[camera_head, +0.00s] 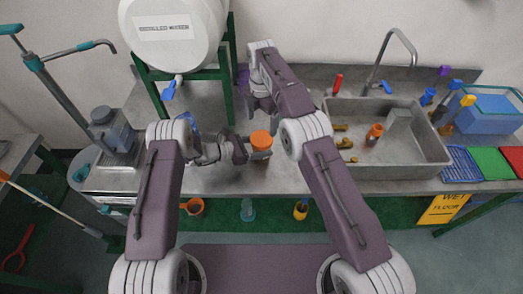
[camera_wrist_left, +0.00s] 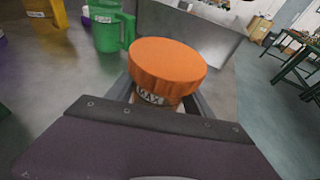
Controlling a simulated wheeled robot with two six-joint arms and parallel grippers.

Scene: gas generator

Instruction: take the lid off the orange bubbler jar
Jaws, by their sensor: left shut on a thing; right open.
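The jar with the orange lid (camera_head: 261,140) stands at the front of the metal counter, left of the sink. My left gripper (camera_head: 247,150) reaches it from the left and is shut on the jar body. In the left wrist view the wide orange lid (camera_wrist_left: 167,66) sits on top of the jar, whose labelled body (camera_wrist_left: 152,97) is between the fingers below the lid. The lower jar is hidden by the gripper. My right gripper (camera_head: 262,104) is open behind the jar, apart from the lid; its fingertips are partly hidden by its own arm.
The sink (camera_head: 405,172) holds an orange-capped bottle (camera_head: 374,132) and several brown pieces. A distilled-water tank (camera_head: 170,32) stands on a green frame at the back left.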

